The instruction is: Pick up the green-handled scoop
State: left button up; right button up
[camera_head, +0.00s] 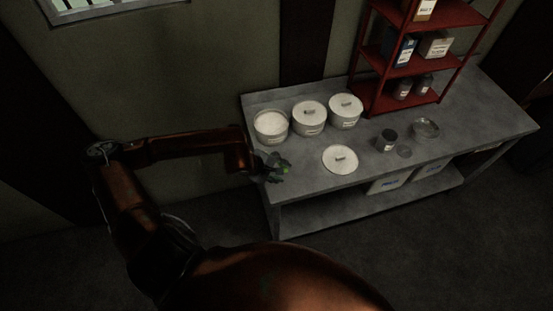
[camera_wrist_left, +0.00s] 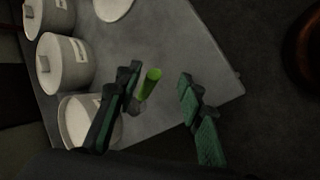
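The green-handled scoop shows as a bright green handle (camera_wrist_left: 151,82) between the two fingers of my left gripper (camera_wrist_left: 160,98) in the left wrist view. The fingers stand apart, with a gap between the handle and the right-hand finger. The handle is close to the left-hand finger; I cannot tell whether they touch. The rest of the scoop is mostly hidden. In the head view the left gripper (camera_head: 272,172) is at the left end of the grey table, and a small bit of the green handle (camera_head: 285,169) shows beside it. My right gripper is not in view.
An open white tub (camera_head: 271,126) stands just behind the left gripper, with two lidded tubs (camera_head: 309,118) (camera_head: 346,111) beside it. A round lid (camera_head: 340,159) lies on the grey table (camera_head: 310,176). A grey cup (camera_head: 387,140) and a red shelf (camera_head: 402,70) are farther right.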

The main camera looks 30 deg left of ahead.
aim_at(279, 165)
pick_arm(q)
jog(key=shift+m+y, duration=0.3)
jog(key=shift+y, duration=0.5)
jog(key=a, duration=0.1)
jog(key=w+a+f, duration=0.1)
jog(key=w+a, duration=0.1)
jog(key=a, duration=0.1)
jog(key=shift+f, duration=0.3)
jog(key=p+x, duration=0.1)
jog(key=x, duration=0.4)
jog(key=shift+w+d+f, duration=0.2)
jog(key=shift+w, duration=0.15)
jog(key=shift+c, duration=0.4)
grip_shut()
